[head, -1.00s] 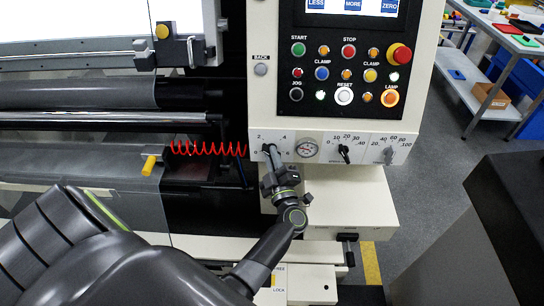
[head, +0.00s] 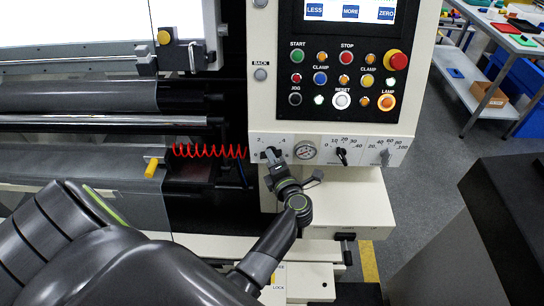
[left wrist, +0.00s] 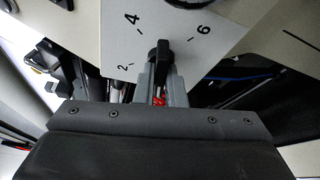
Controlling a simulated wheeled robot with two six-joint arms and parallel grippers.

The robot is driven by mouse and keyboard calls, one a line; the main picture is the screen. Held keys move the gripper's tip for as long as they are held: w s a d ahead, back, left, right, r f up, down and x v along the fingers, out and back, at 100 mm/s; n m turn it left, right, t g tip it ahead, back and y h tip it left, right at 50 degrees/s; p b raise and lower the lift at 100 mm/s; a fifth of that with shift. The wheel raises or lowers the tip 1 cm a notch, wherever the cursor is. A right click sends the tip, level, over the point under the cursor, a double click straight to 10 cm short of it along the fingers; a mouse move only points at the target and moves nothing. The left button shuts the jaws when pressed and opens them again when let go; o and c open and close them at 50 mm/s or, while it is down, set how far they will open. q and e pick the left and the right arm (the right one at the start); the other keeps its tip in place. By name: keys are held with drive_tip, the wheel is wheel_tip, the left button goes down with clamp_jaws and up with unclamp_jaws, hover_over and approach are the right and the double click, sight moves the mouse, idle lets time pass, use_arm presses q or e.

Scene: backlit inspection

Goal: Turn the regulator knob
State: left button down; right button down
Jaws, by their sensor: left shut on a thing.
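The black regulator knob (left wrist: 161,50) sits on a white dial plate with the marks 2, 4 and 6 showing in the left wrist view. In the head view it is on the lower white panel (head: 328,151), left of a round gauge (head: 305,151), and mostly hidden by my gripper. My left gripper (head: 270,156) reaches up to it from below and is shut on it. In the left wrist view the grey fingers (left wrist: 160,76) stand around the knob's lower part. My right gripper is not in view.
Right of the gauge are another black knob (head: 342,156) and a grey knob (head: 386,157). Above is a black button panel (head: 333,75) with a screen. A white ledge (head: 350,205) juts out below right.

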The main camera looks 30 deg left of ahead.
use_arm(q)
drive_tip(key=shift+s+n+h+p, duration=0.1)
drive_tip(key=shift+n+h+p, duration=0.5)
drive_tip(key=shift+n, duration=0.7)
drive_tip(key=shift+f, duration=0.1)
drive_tip(key=c, duration=1.5)
unclamp_jaws()
